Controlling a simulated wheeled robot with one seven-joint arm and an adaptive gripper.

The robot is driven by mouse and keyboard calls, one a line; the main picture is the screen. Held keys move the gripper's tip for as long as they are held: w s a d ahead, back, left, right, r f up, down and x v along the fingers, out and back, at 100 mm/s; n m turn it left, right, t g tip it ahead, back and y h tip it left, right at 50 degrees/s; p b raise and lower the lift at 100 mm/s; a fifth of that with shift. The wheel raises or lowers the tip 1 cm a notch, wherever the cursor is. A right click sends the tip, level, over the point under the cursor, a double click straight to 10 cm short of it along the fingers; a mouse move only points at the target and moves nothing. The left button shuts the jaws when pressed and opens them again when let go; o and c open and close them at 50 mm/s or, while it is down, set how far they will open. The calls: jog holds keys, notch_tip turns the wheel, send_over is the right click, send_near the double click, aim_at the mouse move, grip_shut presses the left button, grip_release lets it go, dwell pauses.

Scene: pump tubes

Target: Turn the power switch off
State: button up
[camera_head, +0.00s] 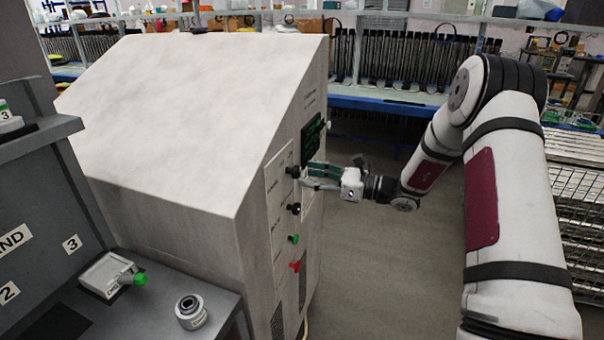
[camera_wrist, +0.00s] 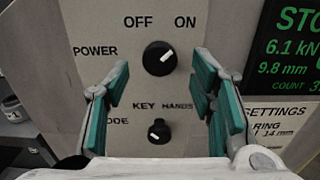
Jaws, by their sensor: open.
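The power switch (camera_wrist: 160,58) is a round black knob on the machine's light panel, with POWER to its left and OFF and ON above it. Its white mark points up and right, toward ON. In the head view the knob (camera_head: 293,171) is the top one on the machine's side panel. My gripper (camera_wrist: 162,78) is open, with teal finger pads to the left and right of the knob. Contact with the knob does not show. In the head view my gripper (camera_head: 306,176) points at the panel from the right, close to the knob.
A smaller black mode knob (camera_wrist: 159,131) sits below the power switch, between the fingers. A dark display (camera_wrist: 292,55) is at the right. Below on the panel are a green knob (camera_head: 293,239) and a red one (camera_head: 295,266). A grey bench (camera_head: 150,300) stands left; open floor (camera_head: 365,250) lies right.

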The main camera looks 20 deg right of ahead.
aim_at(299, 173)
jog(key=shift+x, duration=1.6)
jog(key=c, duration=1.1)
